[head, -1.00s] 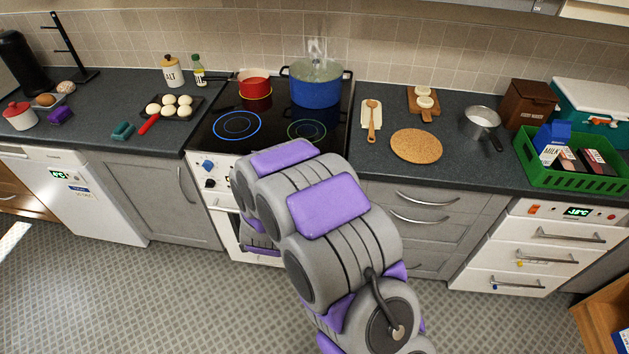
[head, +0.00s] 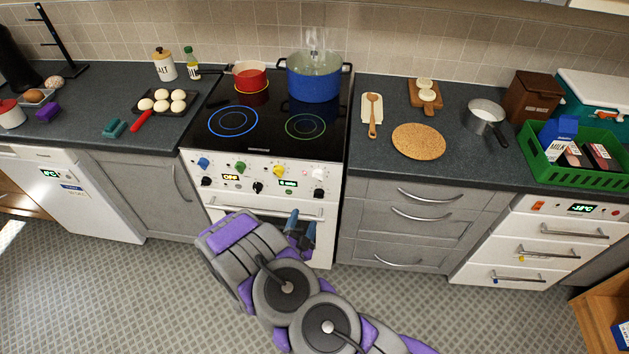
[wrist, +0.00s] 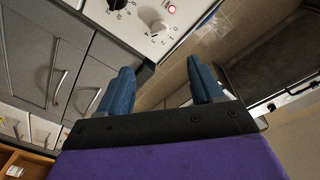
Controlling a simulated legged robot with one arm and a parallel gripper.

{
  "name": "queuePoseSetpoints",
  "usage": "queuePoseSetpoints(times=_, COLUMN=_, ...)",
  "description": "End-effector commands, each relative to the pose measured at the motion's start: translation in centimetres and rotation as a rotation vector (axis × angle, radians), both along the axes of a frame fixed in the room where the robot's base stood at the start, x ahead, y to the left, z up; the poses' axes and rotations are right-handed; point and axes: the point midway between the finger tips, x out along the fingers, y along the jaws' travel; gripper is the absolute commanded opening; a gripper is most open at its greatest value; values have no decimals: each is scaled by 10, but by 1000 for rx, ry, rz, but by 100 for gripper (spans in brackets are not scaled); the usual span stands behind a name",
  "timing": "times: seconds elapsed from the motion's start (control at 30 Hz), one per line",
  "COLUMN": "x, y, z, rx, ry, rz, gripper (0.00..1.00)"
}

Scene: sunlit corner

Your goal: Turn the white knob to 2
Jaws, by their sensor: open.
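The white knob (head: 318,193) is at the right end of the white stove front in the head view. In the wrist view the white knob (wrist: 158,27) shows near the top, with dial marks around it; I cannot read its setting. My gripper (head: 300,228) has blue fingers and is low in front of the oven door, below the knob row. In the wrist view my gripper (wrist: 161,77) is open, with its fingers apart and nothing between them. The white knob lies beyond the fingertips, apart from them.
Blue (head: 203,163), green (head: 240,167) and black (head: 258,187) knobs share the stove front. The oven handle (head: 262,210) runs below them. A blue pot (head: 314,82) and a red pan (head: 249,75) stand on the hob. The floor before the drawers is free.

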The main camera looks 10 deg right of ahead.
Motion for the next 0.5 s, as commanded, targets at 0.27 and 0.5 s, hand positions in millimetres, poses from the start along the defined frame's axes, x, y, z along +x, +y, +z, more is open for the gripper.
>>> queuePoseSetpoints(times=0.27, x=26, y=-12, z=0, rx=4, ry=-2, rz=-4, gripper=66)
queuePoseSetpoints(times=0.5, x=54, y=-25, z=-1, rx=3, ry=1, rz=-4, gripper=66)
